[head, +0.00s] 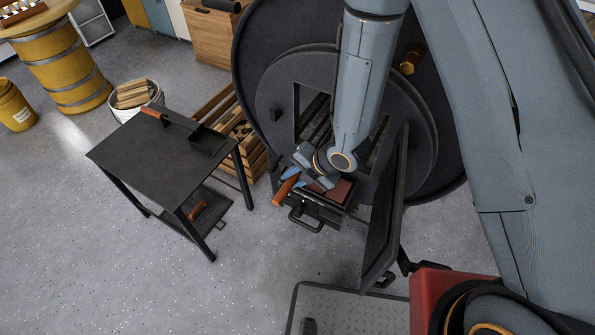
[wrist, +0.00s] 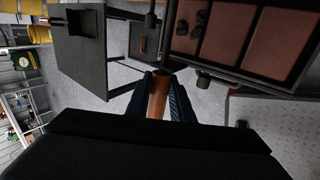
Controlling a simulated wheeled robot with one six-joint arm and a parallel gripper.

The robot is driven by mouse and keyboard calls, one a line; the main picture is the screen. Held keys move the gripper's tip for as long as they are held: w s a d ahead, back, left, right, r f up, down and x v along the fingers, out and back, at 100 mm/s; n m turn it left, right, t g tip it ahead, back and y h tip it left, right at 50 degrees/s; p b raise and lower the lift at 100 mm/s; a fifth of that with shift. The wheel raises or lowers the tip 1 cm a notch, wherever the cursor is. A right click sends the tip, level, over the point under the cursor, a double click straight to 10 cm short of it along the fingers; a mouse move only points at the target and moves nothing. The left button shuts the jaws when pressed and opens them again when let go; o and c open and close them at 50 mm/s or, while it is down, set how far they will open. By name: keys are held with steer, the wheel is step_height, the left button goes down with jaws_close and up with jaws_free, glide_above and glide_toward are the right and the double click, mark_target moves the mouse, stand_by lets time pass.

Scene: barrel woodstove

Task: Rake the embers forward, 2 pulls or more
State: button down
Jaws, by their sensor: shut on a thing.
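My gripper (head: 288,181) is in front of the barrel stove's open doorway. Its blue fingers are shut on an orange-brown wooden handle (head: 285,193), taken to be the rake's; the handle also shows between the fingers in the wrist view (wrist: 158,98). The tool's far end cannot be made out. The black stove front (head: 275,100) has a barred opening, and its door (head: 383,215) stands swung open to the right. A reddish-brown lined floor (head: 337,193) lies just beyond the gripper. In the wrist view several black lumps (wrist: 199,18) rest on this lining (wrist: 230,35).
A dark metal table (head: 150,165) stands left, with an orange-handled shovel (head: 205,140) on top and another orange-handled item (head: 197,210) below. A wooden crate (head: 250,160) stands behind it. A tread-plate mat (head: 350,310) lies in front. Grey floor (head: 120,270) is clear at front left.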

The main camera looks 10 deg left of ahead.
mark_target(287, 189)
steer(key=shift+s+a, duration=0.25)
steer(key=shift+s, duration=0.45)
steer(key=shift+s+a, duration=0.3)
steer(key=shift+s, duration=0.45)
steer(key=shift+s+a, duration=0.25)
steer(key=shift+s, duration=0.45)
steer(key=shift+s+a+r+p, duration=0.1)
steer(key=shift+s+r+p, duration=0.15)
steer(key=shift+r+p, duration=0.9)
steer(key=shift+s+a+r+p, duration=0.15)
steer(key=shift+r+p, duration=0.6)
steer(key=shift+r, duration=0.75)
steer(key=shift+d, duration=0.1)
